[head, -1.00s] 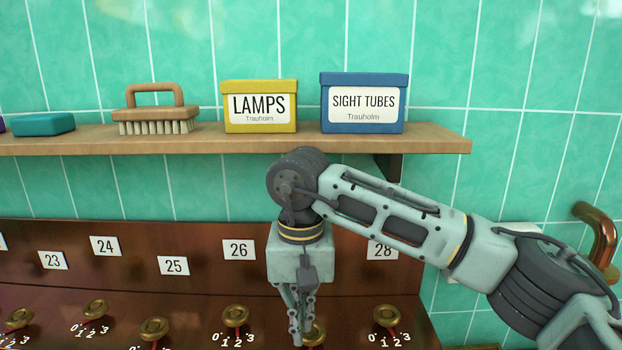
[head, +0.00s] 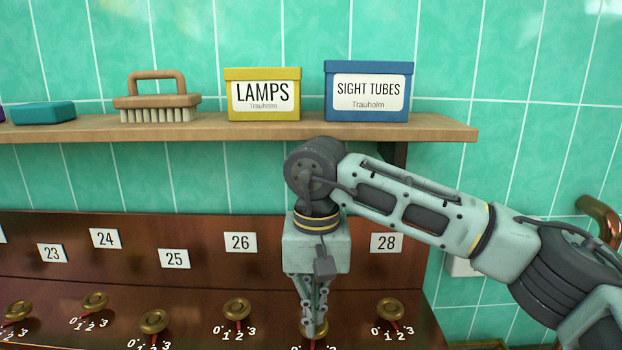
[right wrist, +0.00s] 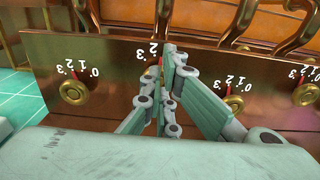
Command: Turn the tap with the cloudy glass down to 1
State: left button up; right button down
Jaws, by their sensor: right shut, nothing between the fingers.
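My right gripper (head: 310,332) comes down over a brass tap (head: 321,329) in the front row, between the taps under plates 26 and 28. Its fingers are shut with nothing between them. In the right wrist view the fingertips (right wrist: 168,60) are over that tap and hide most of it; only part of its scale shows, with the 2 and 3. I cannot read its setting or tell whether the fingers touch it. Its number plate is behind my arm. No cloudy glass can be made out in these frames. My left gripper is not in view.
Neighbouring taps stand at both sides, one under plate 26 (head: 237,309) and one under plate 28 (head: 390,309). A wooden shelf (head: 440,131) above holds a brush (head: 157,101), a yellow LAMPS box (head: 263,95) and a blue SIGHT TUBES box (head: 368,91). Copper pipes (right wrist: 240,20) rise behind the panel.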

aim_at(316, 334)
jog(key=f, duration=0.1)
jog(key=f+b, duration=0.1)
jog(key=f, duration=0.1)
jog(key=f+b, duration=0.1)
jog(key=shift+d+f, duration=0.2)
jog(key=shift+d, duration=0.15)
jog(key=shift+a+f+b, duration=0.25)
jog(key=shift+f+b, duration=0.2)
jog(key=shift+f, duration=0.05)
jog(key=shift+s, duration=0.2)
jog(key=shift+f, duration=0.1)
jog(key=shift+f, duration=0.1)
jog(key=shift+w, duration=0.1)
jog(key=shift+w+a, duration=0.1)
jog(key=shift+a, duration=0.2)
